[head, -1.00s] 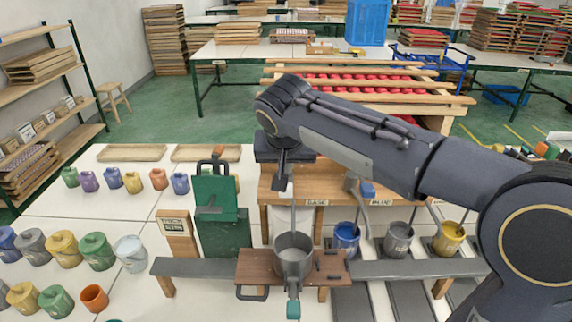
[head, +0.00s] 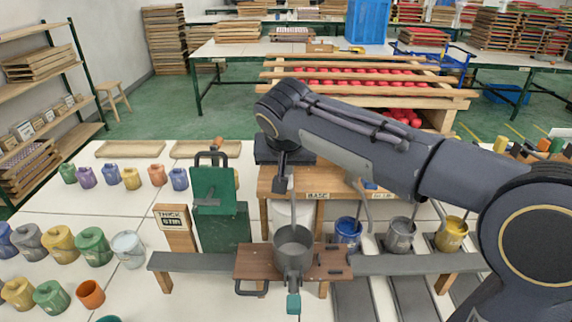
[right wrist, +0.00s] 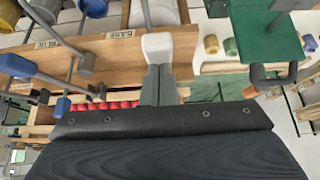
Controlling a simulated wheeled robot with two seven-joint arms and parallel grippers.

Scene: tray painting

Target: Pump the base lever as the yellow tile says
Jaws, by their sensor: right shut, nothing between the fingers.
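My right gripper (head: 281,184) is shut, pointing down in front of the wooden pump bench, left of the BASE sign (head: 318,196). In the right wrist view its fingers (right wrist: 157,85) are together, with a white block (right wrist: 157,46) right at their tips. This looks like the base lever's knob; I cannot tell whether they touch. Below stands a grey pot (head: 293,256) on a brown board, with a thin grey rod above it. I cannot make out a yellow tile. My left gripper is not in view.
A blue lever knob (right wrist: 15,65) shows in the right wrist view. Blue (head: 348,232), grey (head: 400,236) and yellow (head: 451,235) pots stand right. A green press (head: 222,226) and a THICK STIR sign (head: 172,217) stand left. Several paint jars fill the left table.

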